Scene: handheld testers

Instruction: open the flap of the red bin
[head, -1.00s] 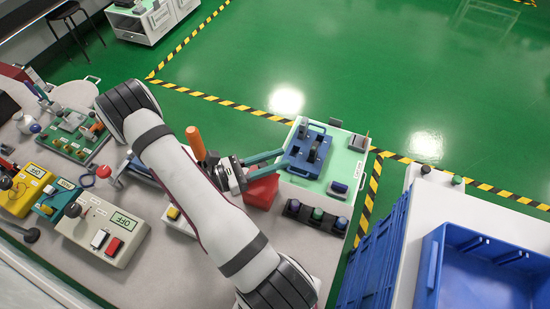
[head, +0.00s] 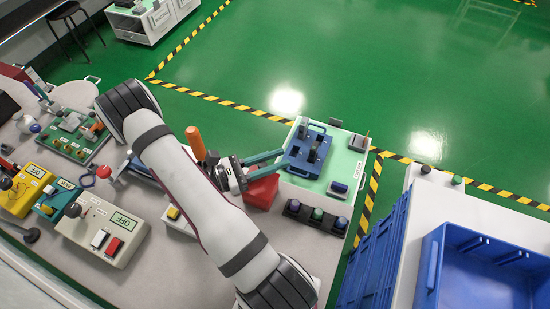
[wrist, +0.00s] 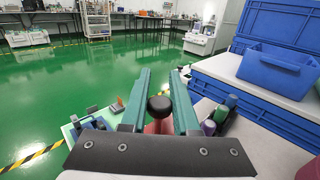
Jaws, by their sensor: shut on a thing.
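The red bin (head: 262,191) stands near the right end of the workbench, partly covered by my arm and gripper. My gripper (head: 286,157) reaches over it with two long teal fingers, tips toward the blue device. In the wrist view my gripper (wrist: 160,72) has a round black knob (wrist: 159,106) between its fingers, with both fingers against its sides. A strip of the red bin (wrist: 158,127) shows below the knob. The gripper is shut on the knob. I cannot tell whether the flap is raised, as most of the bin is hidden.
A blue device (head: 307,148) on a pale green board (head: 340,152) lies just beyond the fingertips. Testers, such as a beige one (head: 100,228), fill the left. A blue crate (head: 480,270) stands at the right.

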